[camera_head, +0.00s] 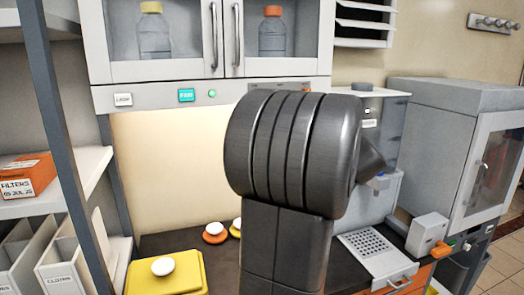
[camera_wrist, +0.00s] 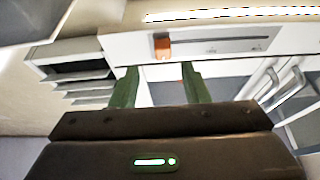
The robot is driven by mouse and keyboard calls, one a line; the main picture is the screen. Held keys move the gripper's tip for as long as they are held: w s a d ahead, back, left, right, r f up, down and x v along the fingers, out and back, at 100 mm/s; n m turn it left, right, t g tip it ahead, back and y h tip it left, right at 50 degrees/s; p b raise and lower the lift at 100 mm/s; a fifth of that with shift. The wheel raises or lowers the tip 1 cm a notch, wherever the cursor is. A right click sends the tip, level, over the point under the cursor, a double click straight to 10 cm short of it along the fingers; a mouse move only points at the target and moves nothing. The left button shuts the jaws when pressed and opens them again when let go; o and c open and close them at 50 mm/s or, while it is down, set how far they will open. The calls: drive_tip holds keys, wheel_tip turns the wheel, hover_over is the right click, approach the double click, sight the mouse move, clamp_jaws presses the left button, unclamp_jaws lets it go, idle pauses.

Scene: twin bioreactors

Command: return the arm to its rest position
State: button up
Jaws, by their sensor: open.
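In the wrist view my gripper (camera_wrist: 159,78) has its two green fingers spread apart, with nothing between them. Beyond the fingers is a pale cabinet front, which they seem not to touch. In the head view my dark ribbed arm joint (camera_head: 295,150) stands in the middle, on an upright dark link. It hides part of the bench and the wall behind, and my fingers do not show there.
Above is a wall cabinet with glass doors (camera_head: 185,70), holding a yellow-capped bottle (camera_head: 153,35) and an orange-capped bottle (camera_head: 272,35). Shelves with a filters box (camera_head: 27,176) stand left. A yellow container (camera_head: 165,278) is on the bench. A grey glass-doored unit (camera_head: 445,140) stands right.

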drive_tip(key=x, duration=0.2)
drive_tip(key=a+x, duration=0.1)
drive_tip(key=x, duration=0.2)
drive_tip(key=shift+a+p, duration=0.1)
drive_tip(key=shift+p, duration=0.3)
